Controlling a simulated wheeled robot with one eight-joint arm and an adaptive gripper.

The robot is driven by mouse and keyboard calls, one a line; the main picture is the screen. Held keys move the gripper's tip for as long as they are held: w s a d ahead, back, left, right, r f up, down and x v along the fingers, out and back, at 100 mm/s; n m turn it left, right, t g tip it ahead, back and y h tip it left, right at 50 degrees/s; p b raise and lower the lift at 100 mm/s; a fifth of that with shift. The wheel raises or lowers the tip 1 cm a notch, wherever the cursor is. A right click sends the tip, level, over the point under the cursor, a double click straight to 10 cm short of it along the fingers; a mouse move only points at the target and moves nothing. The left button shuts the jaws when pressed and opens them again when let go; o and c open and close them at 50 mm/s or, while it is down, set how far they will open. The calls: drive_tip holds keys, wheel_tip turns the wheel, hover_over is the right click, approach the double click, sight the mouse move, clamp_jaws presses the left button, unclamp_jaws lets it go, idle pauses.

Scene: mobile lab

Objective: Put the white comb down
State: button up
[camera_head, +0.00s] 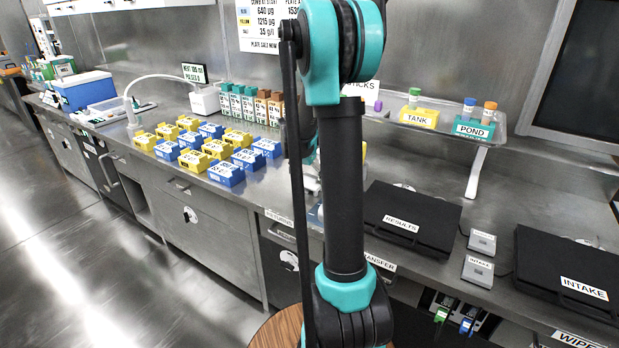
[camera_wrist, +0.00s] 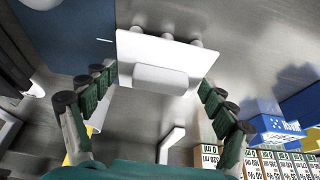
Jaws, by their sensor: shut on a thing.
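The white comb (camera_wrist: 160,52) is a flat white piece with a thicker bar across it and several rounded bumps along its upper edge. In the wrist view it lies between the fingertips of my gripper (camera_wrist: 158,80). The green jointed fingers are on its left and right sides, and my gripper is shut on it. Steel surface shows around it; I cannot tell whether the comb touches that surface. In the head view my own arm fills the middle, and I cannot make out the comb or the fingertips there.
Blue and yellow labelled boxes (camera_head: 226,172) stand in rows on the steel counter, with cartons (camera_head: 248,104) behind. A white device with a bent tube (camera_head: 205,99) and a blue box (camera_head: 84,91) are left. Right are black cases (camera_head: 408,219) and a raised shelf (camera_head: 485,145).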

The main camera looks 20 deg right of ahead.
drive_tip(key=o, duration=1)
